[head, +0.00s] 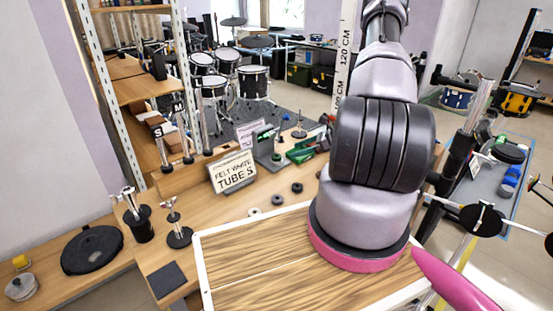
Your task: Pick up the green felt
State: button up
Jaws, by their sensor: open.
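I cannot make out a green felt for certain. A small green piece (264,135) shows by a stand at the back of the wooden bench, too small to identify. A larger green object (301,150) with red and dark parts lies to its right and looks like a tool. Small dark rings (297,187) and pale rings (254,212) lie on the bench in front of a sign reading "FELT-WASHER TUBE S", its middle word hard to read. My arm rises through the right of centre and leaves the top edge. My gripper is not in view.
The sign (233,172) stands on the bench (210,205). Cymbal stand parts (178,233), a dark cup (138,222) and a black round pad (92,250) are at the left. A shelf rack (125,75) rises behind. Drums (253,82) stand on the floor beyond.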

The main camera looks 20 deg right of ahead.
aim_at(279, 156)
jog(key=shift+x, duration=0.95)
jog(key=x, duration=0.4)
jog(key=shift+s+a, duration=0.25)
jog(key=shift+a, duration=0.1)
jog(key=shift+w+a+f, duration=0.25)
jog(key=shift+w+a, duration=0.1)
grip_shut()
